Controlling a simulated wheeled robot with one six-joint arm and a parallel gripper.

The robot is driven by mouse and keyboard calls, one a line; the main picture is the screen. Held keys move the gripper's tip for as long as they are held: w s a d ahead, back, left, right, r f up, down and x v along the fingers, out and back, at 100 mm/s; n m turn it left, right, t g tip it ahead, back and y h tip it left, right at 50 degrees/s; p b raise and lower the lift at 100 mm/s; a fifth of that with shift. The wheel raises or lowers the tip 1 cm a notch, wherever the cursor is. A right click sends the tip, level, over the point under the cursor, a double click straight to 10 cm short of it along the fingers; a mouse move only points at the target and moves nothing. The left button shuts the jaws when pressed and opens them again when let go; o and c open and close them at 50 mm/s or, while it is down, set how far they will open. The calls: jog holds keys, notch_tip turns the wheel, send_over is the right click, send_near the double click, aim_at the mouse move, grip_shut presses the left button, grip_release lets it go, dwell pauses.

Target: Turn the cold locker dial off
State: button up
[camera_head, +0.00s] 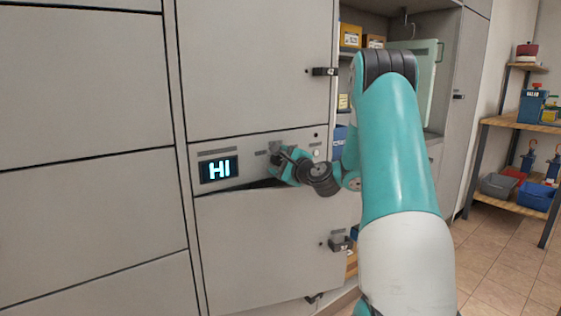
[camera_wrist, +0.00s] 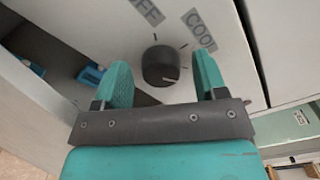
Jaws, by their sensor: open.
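The dial (camera_wrist: 160,66) is a dark round knob on the grey locker panel. In the wrist view it sits between the two teal fingers of my gripper (camera_wrist: 162,62), with space visible on both sides. The labels OFF (camera_wrist: 145,12) and COOL (camera_wrist: 201,30) are printed beyond it, with short tick marks around it. A pale mark on the knob lies toward its lower right. In the head view my gripper (camera_head: 282,160) is at the control panel and hides the dial.
The locker door below the panel (camera_head: 270,240) stands slightly ajar, with a dark gap at its top. A closed door (camera_head: 255,70) is above. An open compartment with boxes (camera_head: 350,36) is behind my arm. A shelf (camera_head: 520,122) with bins stands at right, with clear floor before it.

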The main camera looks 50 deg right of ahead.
jog(key=shift+c, duration=0.2)
jog(key=c, duration=0.8)
jog(key=shift+c, duration=0.2)
